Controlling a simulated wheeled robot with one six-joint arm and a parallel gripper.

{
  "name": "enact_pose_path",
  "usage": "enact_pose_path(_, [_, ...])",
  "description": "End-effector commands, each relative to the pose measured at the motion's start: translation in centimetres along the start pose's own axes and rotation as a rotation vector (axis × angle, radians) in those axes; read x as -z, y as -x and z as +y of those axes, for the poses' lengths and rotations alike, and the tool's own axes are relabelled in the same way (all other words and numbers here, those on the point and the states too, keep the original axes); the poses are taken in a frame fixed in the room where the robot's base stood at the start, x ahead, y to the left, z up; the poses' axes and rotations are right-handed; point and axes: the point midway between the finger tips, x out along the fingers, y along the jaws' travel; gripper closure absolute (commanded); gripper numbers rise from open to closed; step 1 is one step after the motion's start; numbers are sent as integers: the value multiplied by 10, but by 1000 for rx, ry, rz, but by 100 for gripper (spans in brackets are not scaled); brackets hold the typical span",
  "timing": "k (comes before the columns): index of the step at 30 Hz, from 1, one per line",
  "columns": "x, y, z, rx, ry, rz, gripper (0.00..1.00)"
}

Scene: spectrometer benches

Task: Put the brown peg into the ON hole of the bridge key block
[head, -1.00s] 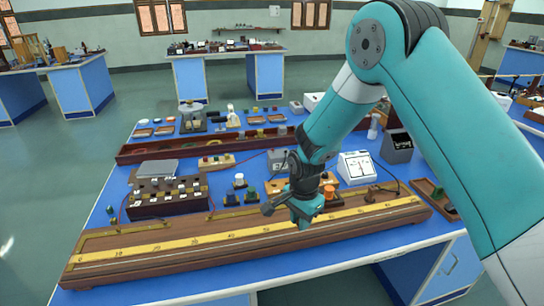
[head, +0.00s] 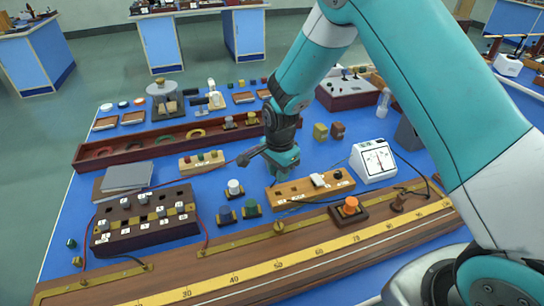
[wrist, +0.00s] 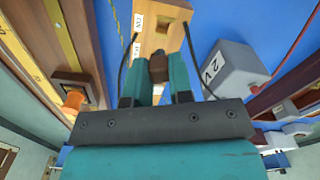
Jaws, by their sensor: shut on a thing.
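The bridge key block is the light wooden block (head: 285,194) in the middle of the bench. In the wrist view the light block (wrist: 177,12) has a dark square hole and a small white label beside it, too small to read surely. My gripper (head: 283,168) is low beside the block's back left part. In the wrist view my gripper (wrist: 157,88) is shut on the brown peg (wrist: 158,68), which shows between the two teal fingers. The peg overlaps the block's near end in that view. I cannot tell whether it touches the block. In the head view the peg is hidden.
A grey box marked 2 V (wrist: 233,70) stands close to my gripper. Dark cables run beside the block. An orange knob (head: 350,206) stands on the long scale board (head: 200,280) in front. A white meter (head: 373,160) stands to the right.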

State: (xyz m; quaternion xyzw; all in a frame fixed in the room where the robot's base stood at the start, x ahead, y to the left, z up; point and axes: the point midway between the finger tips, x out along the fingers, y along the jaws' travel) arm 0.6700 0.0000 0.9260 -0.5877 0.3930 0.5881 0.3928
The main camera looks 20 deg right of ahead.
Motion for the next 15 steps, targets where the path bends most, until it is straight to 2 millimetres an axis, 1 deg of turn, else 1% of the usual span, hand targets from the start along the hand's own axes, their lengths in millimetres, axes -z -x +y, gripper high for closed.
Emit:
enact_pose_path(8, [0,-6,0,0,0,0,100])
enact_pose_path(15, [0,-20,0,0,0,0,100])
